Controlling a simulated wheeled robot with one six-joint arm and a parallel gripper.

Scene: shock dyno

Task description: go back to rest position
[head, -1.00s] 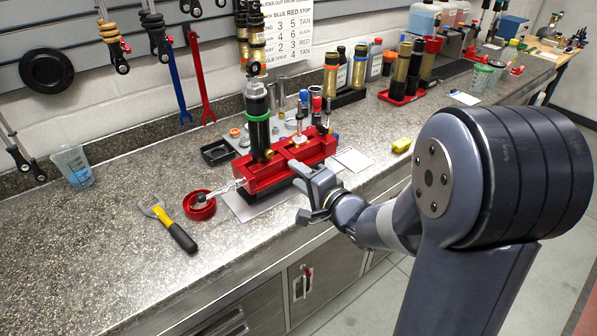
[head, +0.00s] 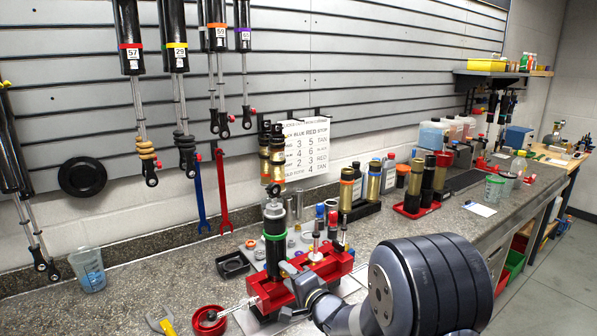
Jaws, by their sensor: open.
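My gripper (head: 298,287) is at the front face of the red vise-like fixture (head: 325,268) on the bench. Its jaws are open; whether they touch the fixture I cannot tell. A black shock body with a green ring (head: 275,245) stands upright in the fixture. My dark arm fills the lower right of the view and hides part of the bench front.
The grey speckled bench (head: 130,295) holds a red round dish (head: 208,320), a yellow-ended wrench (head: 160,322), a plastic cup (head: 88,270) and a black tray (head: 232,265). Shocks (head: 175,60) hang on the slatted wall. Bottles and canisters (head: 410,185) stand behind to the right.

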